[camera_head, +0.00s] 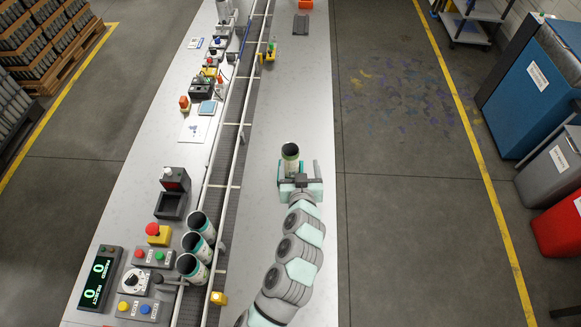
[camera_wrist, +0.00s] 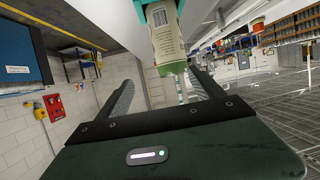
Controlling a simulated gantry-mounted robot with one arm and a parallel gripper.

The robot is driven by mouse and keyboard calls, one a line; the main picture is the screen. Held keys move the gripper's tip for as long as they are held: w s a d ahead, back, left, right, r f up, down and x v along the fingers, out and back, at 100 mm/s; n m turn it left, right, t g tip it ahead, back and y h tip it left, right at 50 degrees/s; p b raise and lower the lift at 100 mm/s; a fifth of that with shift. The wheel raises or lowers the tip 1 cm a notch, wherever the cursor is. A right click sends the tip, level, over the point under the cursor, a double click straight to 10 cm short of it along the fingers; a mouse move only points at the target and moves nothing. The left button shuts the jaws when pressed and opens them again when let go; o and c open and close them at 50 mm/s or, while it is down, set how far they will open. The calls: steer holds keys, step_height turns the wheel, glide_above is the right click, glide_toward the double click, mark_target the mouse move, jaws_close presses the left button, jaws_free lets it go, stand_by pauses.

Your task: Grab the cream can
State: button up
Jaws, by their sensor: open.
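A cream can (camera_head: 291,166) with an open dark top stands at my gripper on the right half of the table in the head view. Whether a finger touches the can cannot be told. Part of the can's lower side is hidden by the gripper in the head view.
Three similar cans (camera_head: 197,245) stand in a row by the conveyor (camera_head: 226,170), left of my arm. A control panel with buttons (camera_head: 153,256) and a counter display (camera_head: 99,279) are at the lower left. The table (camera_head: 285,100) beyond the can is mostly clear.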

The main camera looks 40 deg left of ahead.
mark_target(290, 160)
steer(key=shift+s+a+f+n+g+y, duration=0.2)
steer(key=shift+s+a+g, duration=0.1)
steer(key=shift+s+a, duration=0.15)
steer(key=shift+s+a+f+n+g+y, duration=0.1)
steer(key=shift+s+a+f+n+g, duration=0.15)
steer(key=shift+a, duration=0.2)
steer(key=shift+p+x, duration=0.55)
steer(key=shift+x, duration=2.15)
steer(key=shift+w+a+r, duration=0.15)
steer(key=shift+w, duration=0.2)
steer(key=p+x, duration=0.1)
steer(key=x, duration=0.2)
steer(key=shift+w+a, duration=0.2)
steer(key=shift+w, duration=0.1)
steer(key=shift+w+a+f+p, duration=0.25)
steer(key=shift+a+f+p, duration=0.05)
steer(key=shift+c, duration=0.3)
steer(key=c, duration=1.3)
